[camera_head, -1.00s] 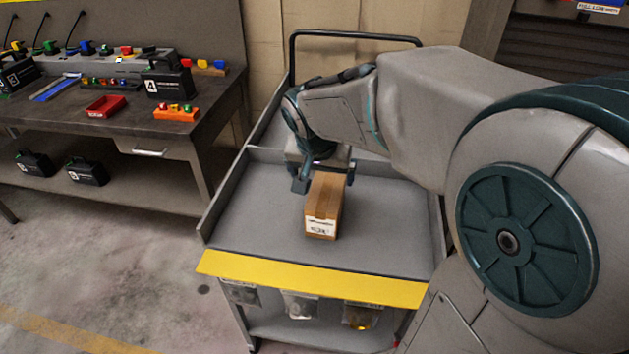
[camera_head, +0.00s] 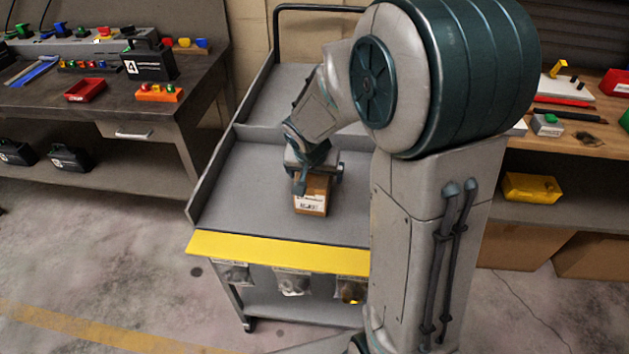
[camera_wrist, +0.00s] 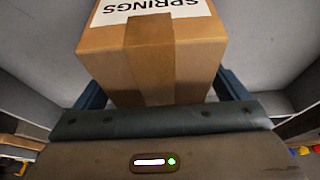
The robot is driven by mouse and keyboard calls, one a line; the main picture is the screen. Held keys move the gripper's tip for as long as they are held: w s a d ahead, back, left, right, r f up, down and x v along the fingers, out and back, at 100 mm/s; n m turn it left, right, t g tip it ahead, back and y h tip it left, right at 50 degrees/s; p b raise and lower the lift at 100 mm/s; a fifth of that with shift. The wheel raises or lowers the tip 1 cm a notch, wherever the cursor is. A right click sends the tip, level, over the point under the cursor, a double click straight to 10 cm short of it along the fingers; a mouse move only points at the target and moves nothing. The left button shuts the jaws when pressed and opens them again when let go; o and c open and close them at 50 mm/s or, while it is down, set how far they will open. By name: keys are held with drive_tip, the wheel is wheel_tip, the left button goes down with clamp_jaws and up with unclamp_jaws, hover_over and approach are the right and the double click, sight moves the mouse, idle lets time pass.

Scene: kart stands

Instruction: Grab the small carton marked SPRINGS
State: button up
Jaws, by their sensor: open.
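A small brown carton (camera_head: 311,196) stands on the grey top of the cart (camera_head: 245,205). A white label is on its near face in the head view. In the wrist view the carton (camera_wrist: 160,60) fills the upper middle, and its label reads SPRINGS upside down. My gripper (camera_head: 318,178) is over the carton from above. In the wrist view my gripper (camera_wrist: 160,90) is open, with one dark finger at each side of the carton. I cannot tell whether the fingers touch it. My arm hides the right part of the cart.
The cart has a yellow front edge (camera_head: 275,249), a raised left side wall and a low divider behind the carton. A workbench (camera_head: 95,105) with black cases and a red tray (camera_head: 85,90) stands at left. A wooden shelf with a yellow bin (camera_head: 532,188) is at right.

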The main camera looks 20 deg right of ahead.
drive_tip(key=shift+f+b, duration=0.35)
drive_tip(key=shift+b, duration=0.15)
idle(0.6)
drive_tip(key=c, duration=1.3)
drive_tip(key=shift+w, duration=0.1)
drive_tip(key=shift+c, duration=0.4)
drive_tip(key=shift+r, duration=0.2)
